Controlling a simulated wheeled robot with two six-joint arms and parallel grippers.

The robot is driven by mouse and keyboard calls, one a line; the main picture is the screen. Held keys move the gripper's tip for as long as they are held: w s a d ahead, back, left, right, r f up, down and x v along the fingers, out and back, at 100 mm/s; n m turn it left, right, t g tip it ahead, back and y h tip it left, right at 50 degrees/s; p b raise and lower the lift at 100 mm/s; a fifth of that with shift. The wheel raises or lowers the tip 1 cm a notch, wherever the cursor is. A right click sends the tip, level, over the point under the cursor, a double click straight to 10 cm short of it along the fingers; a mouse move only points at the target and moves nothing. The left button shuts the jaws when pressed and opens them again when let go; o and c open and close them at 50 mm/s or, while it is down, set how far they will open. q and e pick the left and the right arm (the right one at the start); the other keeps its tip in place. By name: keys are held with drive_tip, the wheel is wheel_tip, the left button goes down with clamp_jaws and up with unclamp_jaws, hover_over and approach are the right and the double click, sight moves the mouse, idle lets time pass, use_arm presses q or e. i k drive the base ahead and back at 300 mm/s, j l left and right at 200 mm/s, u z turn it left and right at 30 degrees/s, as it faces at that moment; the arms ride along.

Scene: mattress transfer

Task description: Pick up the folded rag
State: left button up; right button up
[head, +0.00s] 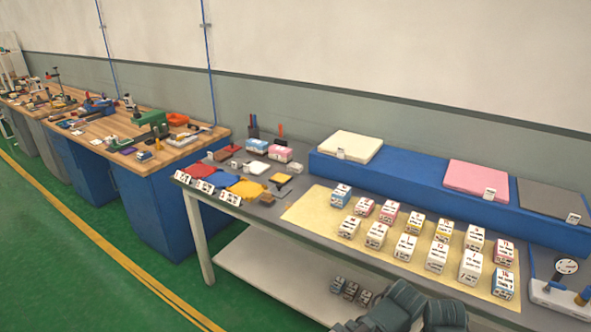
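Neither of my grippers can be made out in this view, and nothing is seen touching the cloths.
The grey table (262,213) also holds a pale yellow mat (318,207) with several numbered boxes. A blue raised platform (415,190) with flat pads runs along the back. A gauge (566,267) stands at right. A wooden workbench (185,151) is at left. Green floor (60,240) is clear.

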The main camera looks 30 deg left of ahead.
sight(297, 168)
drive_tip(key=i+j+z, duration=0.25)
drive_tip(key=j+z, duration=0.2)
drive_tip(key=j, duration=1.15)
drive_tip(key=j+z, duration=0.45)
drive_tip(key=j, duration=1.1)
